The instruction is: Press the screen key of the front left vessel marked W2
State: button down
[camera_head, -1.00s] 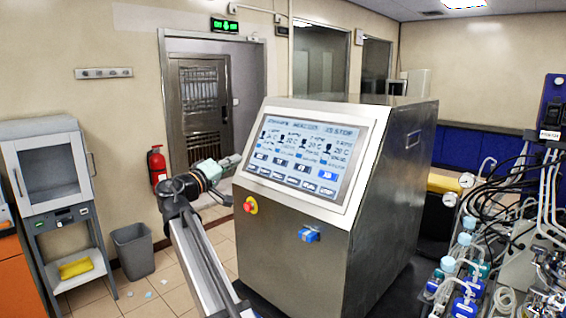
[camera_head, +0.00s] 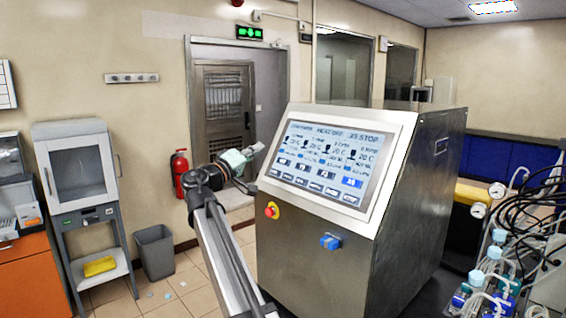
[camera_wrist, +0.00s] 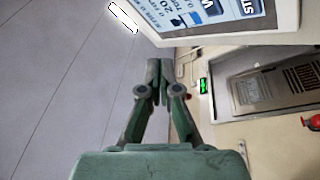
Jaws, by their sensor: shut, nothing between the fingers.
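The touchscreen (camera_head: 330,165) sits on the sloped front of a steel control cabinet (camera_head: 320,265). It has several columns of readings, a row of dark and blue keys (camera_head: 302,167), and pale keys below. The key labels are too small to read surely, so I cannot tell which one is W2. My gripper (camera_head: 257,148) is at the screen's left edge in the head view, apparently clear of it. In the wrist view my gripper (camera_wrist: 160,70) is shut and empty. Part of the screen (camera_wrist: 205,15) shows there, turned sideways, beyond the fingertips; most of it is cut off.
A red and yellow stop button (camera_head: 271,210) and a blue fitting (camera_head: 330,242) stick out of the cabinet front. Tubes and bottles (camera_head: 490,265) crowd the right. A grey bin (camera_head: 155,250) and a glass-door cabinet (camera_head: 75,170) stand at left.

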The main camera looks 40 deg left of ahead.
jog(key=w+d+f+b, duration=0.1)
jog(key=w+f, duration=0.3)
jog(key=w, duration=0.2)
jog(key=shift+w+d, duration=0.15)
jog(key=shift+w, duration=0.1)
jog(key=shift+r, duration=0.1)
jog(key=shift+w+d+f+b, duration=0.15)
jog(key=shift+w+f+b, duration=0.45)
jog(key=shift+b, duration=0.65)
dwell(1.6)
jog(key=shift+r, duration=0.2)
jog(key=shift+s+r+b, duration=0.3)
jog(key=shift+s+r, duration=0.05)
jog(key=shift+s, duration=0.25)
jog(key=shift+s+r, duration=0.1)
dwell(0.3)
jog(key=shift+s+a+r+b, duration=0.2)
jog(key=shift+s+r, duration=0.2)
jog(key=shift+s, duration=0.3)
jog(key=shift+s+a+r+b, duration=0.15)
jog(key=shift+s+r, duration=0.25)
jog(key=shift+s, duration=0.25)
jog(key=shift+s+a+r+b, duration=0.1)
jog(key=shift+s+a+r, duration=0.1)
jog(key=shift+s+r, duration=0.35)
jog(key=shift+s+f, duration=0.1)
jog(key=shift+f, duration=0.05)
